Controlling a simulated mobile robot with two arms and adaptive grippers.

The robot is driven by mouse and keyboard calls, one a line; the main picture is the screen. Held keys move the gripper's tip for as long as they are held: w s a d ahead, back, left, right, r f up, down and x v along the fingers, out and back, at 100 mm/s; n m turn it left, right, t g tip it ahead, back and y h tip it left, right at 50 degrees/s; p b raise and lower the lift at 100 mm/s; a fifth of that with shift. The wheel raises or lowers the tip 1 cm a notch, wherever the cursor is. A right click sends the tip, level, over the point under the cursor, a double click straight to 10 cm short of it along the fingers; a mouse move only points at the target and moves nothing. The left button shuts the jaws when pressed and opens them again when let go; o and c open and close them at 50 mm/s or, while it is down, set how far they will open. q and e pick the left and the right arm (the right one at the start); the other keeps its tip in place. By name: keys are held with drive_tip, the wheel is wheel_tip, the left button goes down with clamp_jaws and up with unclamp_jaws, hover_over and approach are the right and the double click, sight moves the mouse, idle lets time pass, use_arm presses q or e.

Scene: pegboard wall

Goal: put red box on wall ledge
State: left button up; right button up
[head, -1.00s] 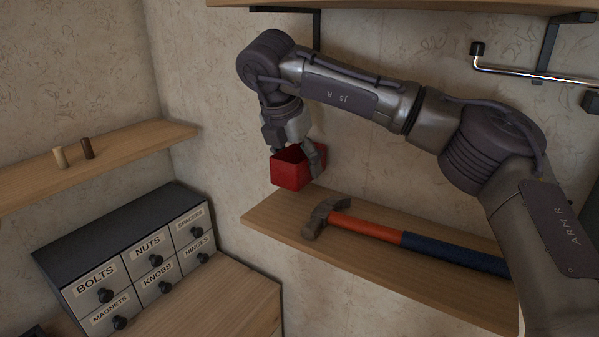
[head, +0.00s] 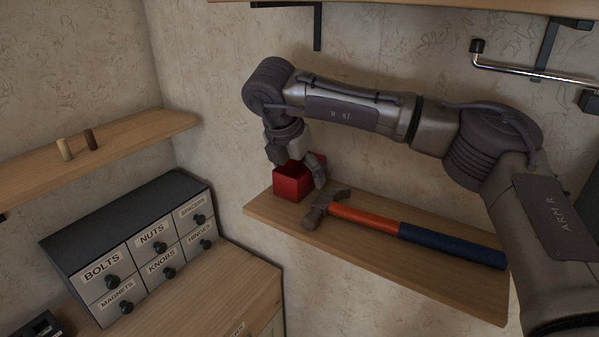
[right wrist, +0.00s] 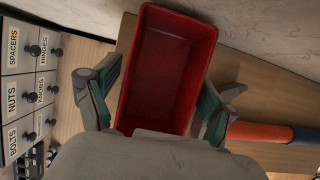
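The red box (head: 292,184) is an open-topped bin standing at the left end of the wooden wall ledge (head: 420,262), behind and left of the hammer's head. My right gripper (head: 296,168) is over the box with a finger at either side. In the right wrist view the box (right wrist: 165,75) lies between the spread fingers (right wrist: 160,100), with narrow gaps beside the pads, and looks empty. The right gripper is open. My left gripper is not in view.
A hammer (head: 365,219) with an orange and blue handle lies along the ledge. A drawer cabinet (head: 135,245) stands at lower left. A shelf (head: 110,155) with two small pegs is at left. A metal bar (head: 530,73) is on the wall at upper right.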

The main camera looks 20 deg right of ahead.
drive_tip(key=shift+r, duration=0.15)
drive_tip(key=shift+a+r, duration=0.1)
drive_tip(key=shift+r, duration=0.05)
drive_tip(key=b+v, duration=0.2)
drive_tip(key=v, duration=0.4)
drive_tip(key=shift+s+a+r+b, duration=0.1)
drive_tip(key=shift+s+r+b, duration=0.1)
drive_tip(key=shift+b, duration=0.1)
drive_tip(key=shift+r, duration=0.35)
drive_tip(key=shift+s+a+f, duration=0.1)
